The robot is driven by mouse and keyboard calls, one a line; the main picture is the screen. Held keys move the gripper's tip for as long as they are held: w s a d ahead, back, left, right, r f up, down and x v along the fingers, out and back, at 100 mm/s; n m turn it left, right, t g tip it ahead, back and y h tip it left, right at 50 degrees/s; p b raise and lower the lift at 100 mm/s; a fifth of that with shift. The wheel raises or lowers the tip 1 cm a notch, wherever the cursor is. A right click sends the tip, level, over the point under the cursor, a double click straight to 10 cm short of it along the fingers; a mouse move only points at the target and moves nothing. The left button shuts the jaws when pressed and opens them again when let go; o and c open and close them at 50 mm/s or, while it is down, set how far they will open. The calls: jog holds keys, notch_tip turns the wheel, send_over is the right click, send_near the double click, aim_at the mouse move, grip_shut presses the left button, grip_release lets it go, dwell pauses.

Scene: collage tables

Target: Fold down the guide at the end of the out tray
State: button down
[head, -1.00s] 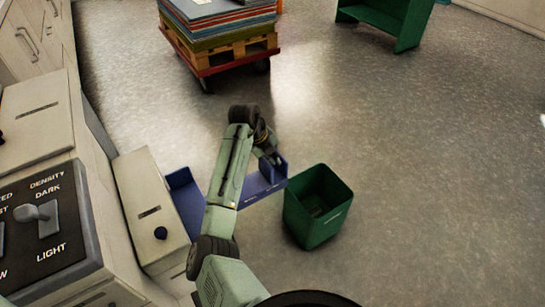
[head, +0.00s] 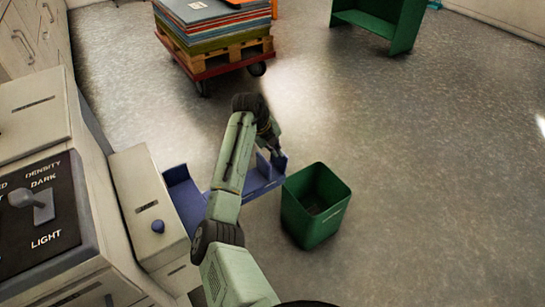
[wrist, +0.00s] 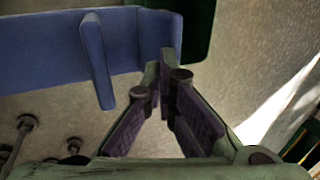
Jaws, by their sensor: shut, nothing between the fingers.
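The blue out tray (head: 184,196) juts from the side of the beige machine, partly hidden behind my arm. At its far right end, blue upright parts (head: 263,166) stand up beside my gripper (head: 278,154). In the wrist view a long blue wall (wrist: 45,55) spans the upper left, with a narrow blue upright (wrist: 98,62) and an upright end piece (wrist: 160,35) at its right. My gripper (wrist: 164,68) is shut and empty, its tips close to the lower edge of this end piece. I cannot tell whether they touch.
A green bin (head: 316,205) stands on the floor just right of the tray end. The beige machine (head: 148,195) with a dark control panel (head: 42,215) fills the left. A loaded pallet cart (head: 215,60) and a green shelf (head: 378,22) stand farther back. Open floor lies right.

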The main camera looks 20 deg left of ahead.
jog(key=shift+w+d+f+b, duration=0.1)
jog(key=shift+w+d+b, duration=0.7)
jog(key=shift+w+b, duration=0.15)
jog(key=w+d+f+b, duration=0.3)
jog(key=w+d+b, duration=0.1)
jog(key=w+b, duration=0.1)
jog(key=shift+w+f+g+y, duration=0.25)
jog(key=shift+f+g+y, duration=0.05)
jog(key=shift+f, duration=0.1)
jog(key=shift+s, duration=0.1)
dwell(0.8)
